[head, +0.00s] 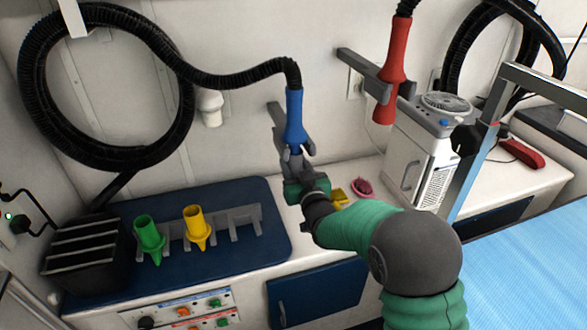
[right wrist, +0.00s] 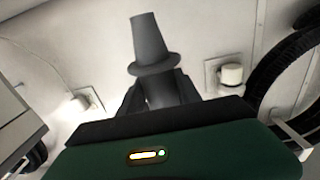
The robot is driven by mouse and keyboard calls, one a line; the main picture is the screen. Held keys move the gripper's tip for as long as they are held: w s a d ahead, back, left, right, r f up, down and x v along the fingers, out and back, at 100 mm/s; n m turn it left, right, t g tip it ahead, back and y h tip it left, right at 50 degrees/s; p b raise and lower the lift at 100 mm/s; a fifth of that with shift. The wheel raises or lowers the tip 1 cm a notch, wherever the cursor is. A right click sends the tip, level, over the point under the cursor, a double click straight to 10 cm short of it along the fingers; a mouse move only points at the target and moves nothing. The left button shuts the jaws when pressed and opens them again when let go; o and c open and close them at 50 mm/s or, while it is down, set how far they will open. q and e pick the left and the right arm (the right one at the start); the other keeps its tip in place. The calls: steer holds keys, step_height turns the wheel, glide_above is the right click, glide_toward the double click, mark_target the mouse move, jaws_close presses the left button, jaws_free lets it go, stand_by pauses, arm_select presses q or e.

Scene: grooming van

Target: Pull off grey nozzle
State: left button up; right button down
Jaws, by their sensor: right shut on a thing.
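The grey nozzle (right wrist: 148,40) shows in the right wrist view as a dark grey cone with a flared rim, its narrow end toward the top of that picture. My right gripper (right wrist: 158,92) is shut on it just behind the rim. In the head view my right gripper (head: 293,160) is directly below the blue dryer handle (head: 294,112), which hangs upright at a grey wall bracket on a black hose. Whether nozzle and handle are joined is hidden by the gripper. My left gripper is out of view.
A green nozzle (head: 149,236) and a yellow nozzle (head: 196,226) stand in a grey rack on the blue mat (head: 268,250). A black bin (head: 85,262) stands left; a blue table lies right.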

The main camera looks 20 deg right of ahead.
steer(key=shift+f+b, duration=2.05)
steer(key=shift+f, duration=0.4)
steer(key=shift+s, duration=0.1)
steer(key=s+b, duration=0.1)
steer(key=s, duration=0.7)
steer(key=shift+s+d, duration=0.15)
steer(key=shift+s, duration=0.25)
